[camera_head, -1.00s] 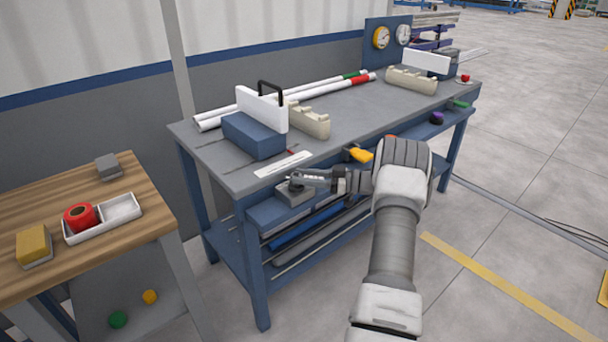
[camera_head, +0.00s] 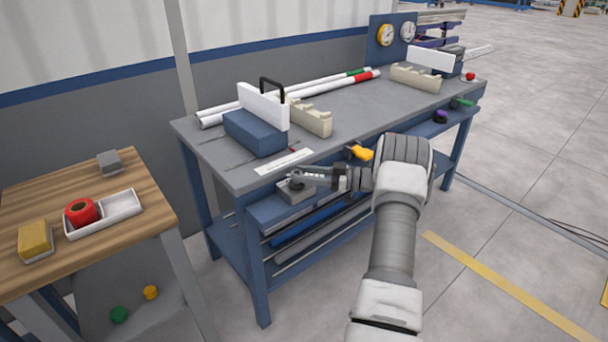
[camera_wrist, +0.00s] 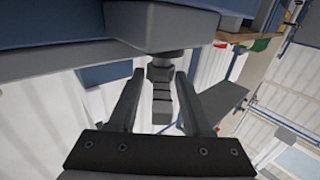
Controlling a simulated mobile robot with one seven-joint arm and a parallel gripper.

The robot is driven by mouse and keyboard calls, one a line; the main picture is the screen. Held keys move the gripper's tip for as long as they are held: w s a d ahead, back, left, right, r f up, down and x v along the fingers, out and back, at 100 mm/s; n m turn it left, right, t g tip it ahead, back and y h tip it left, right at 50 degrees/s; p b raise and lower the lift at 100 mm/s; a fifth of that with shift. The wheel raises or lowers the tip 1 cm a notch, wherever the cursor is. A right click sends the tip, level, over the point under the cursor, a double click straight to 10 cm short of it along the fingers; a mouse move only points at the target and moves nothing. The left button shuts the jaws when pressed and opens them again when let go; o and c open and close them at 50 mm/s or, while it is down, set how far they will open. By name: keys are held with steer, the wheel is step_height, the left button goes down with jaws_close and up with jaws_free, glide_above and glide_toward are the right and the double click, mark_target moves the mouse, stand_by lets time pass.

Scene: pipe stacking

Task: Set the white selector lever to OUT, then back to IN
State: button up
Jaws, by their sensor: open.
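A grey mounting block (camera_head: 294,193) sits at the left front of the blue bench; it also shows at the top of the wrist view (camera_wrist: 165,25). From it extends a ribbed handle (camera_wrist: 161,103), apparently the selector lever, which looks dark grey in shadow rather than white. My gripper (camera_head: 303,178) is at this block, in front of the bench edge. In the wrist view my gripper (camera_wrist: 160,76) is open, with one finger on each side of the handle and visible gaps to both. The IN and OUT marks cannot be read.
A yellow handle (camera_head: 360,153), a purple knob (camera_head: 440,116) and a green handle (camera_head: 461,103) are along the bench front to the right. A blue block (camera_head: 254,134), pale holders and long white pipes lie on the bench top (camera_head: 345,120). A wooden side table (camera_head: 70,255) stands left.

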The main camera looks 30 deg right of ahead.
steer(key=p+v, duration=0.2)
steer(key=v, duration=1.5)
steer(key=shift+s+d, duration=0.15)
steer(key=shift+s, duration=0.05)
